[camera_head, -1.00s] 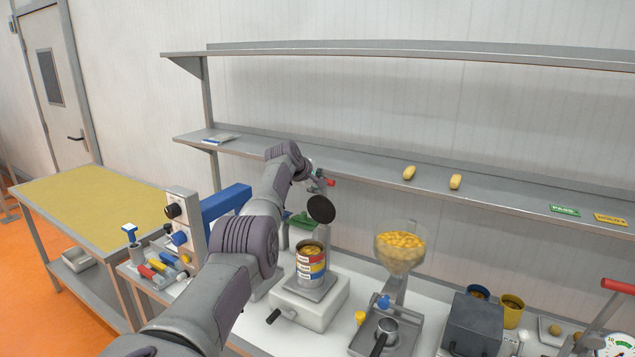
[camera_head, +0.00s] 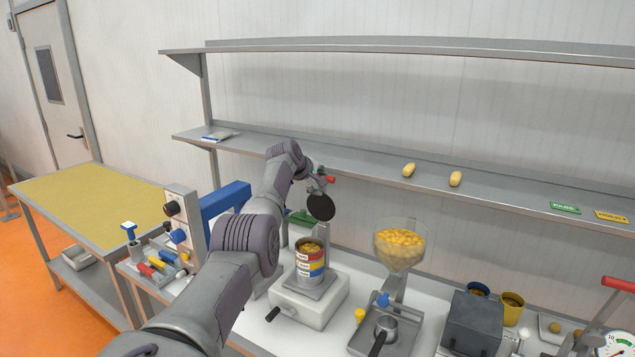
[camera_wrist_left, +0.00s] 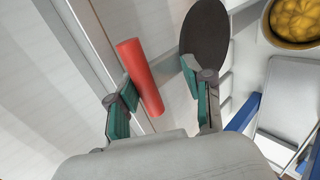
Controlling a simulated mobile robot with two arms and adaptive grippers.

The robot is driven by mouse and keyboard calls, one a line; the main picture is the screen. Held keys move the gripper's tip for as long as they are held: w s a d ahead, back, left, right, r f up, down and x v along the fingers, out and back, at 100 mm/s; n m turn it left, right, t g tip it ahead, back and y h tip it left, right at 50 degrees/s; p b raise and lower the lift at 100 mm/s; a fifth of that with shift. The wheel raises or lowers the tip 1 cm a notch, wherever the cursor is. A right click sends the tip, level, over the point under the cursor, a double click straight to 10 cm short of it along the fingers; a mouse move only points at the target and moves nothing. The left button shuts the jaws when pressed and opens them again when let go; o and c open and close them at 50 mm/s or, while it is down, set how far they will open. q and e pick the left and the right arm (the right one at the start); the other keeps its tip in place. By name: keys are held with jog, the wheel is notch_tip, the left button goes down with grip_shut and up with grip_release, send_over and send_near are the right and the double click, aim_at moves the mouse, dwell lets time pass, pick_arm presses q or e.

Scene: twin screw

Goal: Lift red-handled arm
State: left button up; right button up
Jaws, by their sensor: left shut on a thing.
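The red handle (camera_head: 326,179) belongs to an arm that carries a dark round disc (camera_head: 320,206) above the open can (camera_head: 311,262) on the small white press. My left gripper (camera_head: 316,184) is at the handle, largely hidden behind my own wrist in the head view. In the left wrist view the red handle (camera_wrist_left: 140,76) lies between the two teal-padded fingers of my left gripper (camera_wrist_left: 161,80), close against the left finger. The dark disc (camera_wrist_left: 205,42) is beside the right finger. The jaws are shut on the red-handled arm. My right gripper is in neither view.
A grey shelf (camera_head: 385,183) runs close behind the handle. A glass hopper (camera_head: 400,245) of yellow pieces stands right of the press. A blue-armed device (camera_head: 226,200) stands to the left. A yellow-topped table (camera_head: 90,205) is at far left.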

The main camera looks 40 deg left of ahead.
pick_arm(q)
jog(key=v, duration=1.2)
dwell(0.5)
